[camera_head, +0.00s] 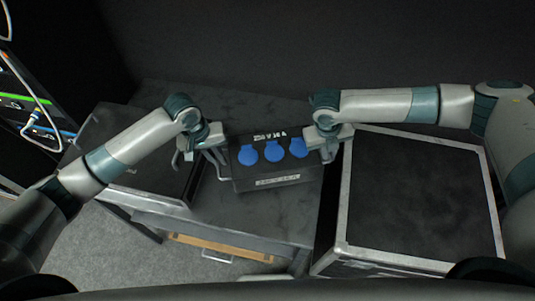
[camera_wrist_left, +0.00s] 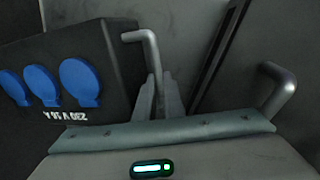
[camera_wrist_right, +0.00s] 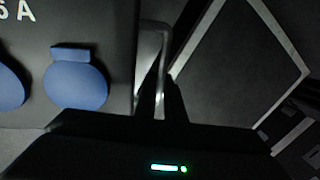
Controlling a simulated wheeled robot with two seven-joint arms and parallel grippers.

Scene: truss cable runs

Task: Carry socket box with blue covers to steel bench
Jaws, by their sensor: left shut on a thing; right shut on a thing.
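The black socket box (camera_head: 277,173) with three round blue covers is in the middle of the head view, over the grey steel bench (camera_head: 240,218). I cannot tell whether it touches the bench top. My left gripper (camera_head: 215,150) is shut on the metal handle at the box's left end; the box also shows in the left wrist view (camera_wrist_left: 110,70). My right gripper (camera_head: 328,146) is shut on the handle at its right end; the box also shows in the right wrist view (camera_wrist_right: 85,30). The fingers partly hide both handles.
A black flight case (camera_head: 420,200) with metal edges stands close on the right. Rack gear with cables (camera_head: 30,110) is at the far left. Bench top behind the box is clear.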

